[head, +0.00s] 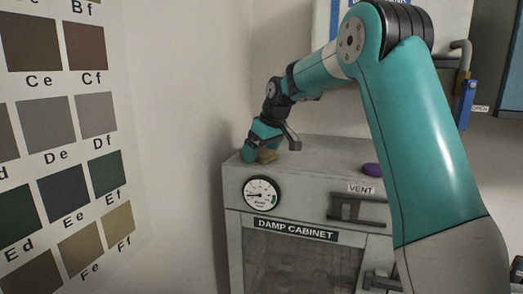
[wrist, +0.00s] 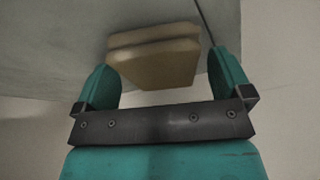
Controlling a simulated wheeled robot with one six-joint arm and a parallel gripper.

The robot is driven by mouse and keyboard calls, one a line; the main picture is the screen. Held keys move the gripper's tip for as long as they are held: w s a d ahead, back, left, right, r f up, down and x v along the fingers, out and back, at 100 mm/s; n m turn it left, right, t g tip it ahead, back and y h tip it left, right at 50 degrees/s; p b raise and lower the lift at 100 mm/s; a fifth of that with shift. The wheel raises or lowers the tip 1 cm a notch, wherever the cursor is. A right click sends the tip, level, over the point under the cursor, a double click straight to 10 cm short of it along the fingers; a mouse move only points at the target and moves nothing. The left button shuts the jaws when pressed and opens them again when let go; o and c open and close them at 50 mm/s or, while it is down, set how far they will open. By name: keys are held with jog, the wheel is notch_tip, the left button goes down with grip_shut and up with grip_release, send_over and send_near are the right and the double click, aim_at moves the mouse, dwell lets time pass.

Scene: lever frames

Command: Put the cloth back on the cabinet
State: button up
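The cloth also shows in the wrist view (wrist: 155,62), beyond and partly between my fingers. My gripper (head: 255,152) is low over the cabinet top beside the cloth. In the wrist view my gripper (wrist: 165,80) has its two teal fingers wide apart. The left finger is close to the cloth; a gap shows between the cloth and the right finger. My gripper hides part of the cloth in the head view.
A round gauge (head: 262,194) and a vent handle (head: 357,210) are on the cabinet front. A purple object (head: 371,169) lies near the top's front edge, partly behind my arm. A wall stands close on the left, with a colour chart (head: 60,130).

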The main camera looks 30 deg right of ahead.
jog(key=b+v, duration=0.1)
jog(key=v, duration=1.1)
jog(key=s+a+f+n+g+y, duration=0.1)
jog(key=s+a+f, duration=0.3)
jog(key=a, duration=0.6)
jog(key=s+a+f+n+g+y, duration=0.1)
jog(key=s+a+f, duration=0.1)
jog(key=s+a, duration=0.6)
jog(key=s+a+f, duration=0.3)
jog(key=s, duration=0.3)
jog(key=s+a+f+n+g, duration=0.1)
jog(key=s+a+f, duration=0.2)
jog(key=s, duration=0.4)
jog(key=s+a+f+n+g+y, duration=0.1)
jog(key=s+a+f, duration=0.2)
jog(key=s, duration=0.3)
jog(key=shift+s+a+f, duration=0.15)
jog(key=shift+a+f, duration=0.15)
jog(key=shift+a, duration=0.05)
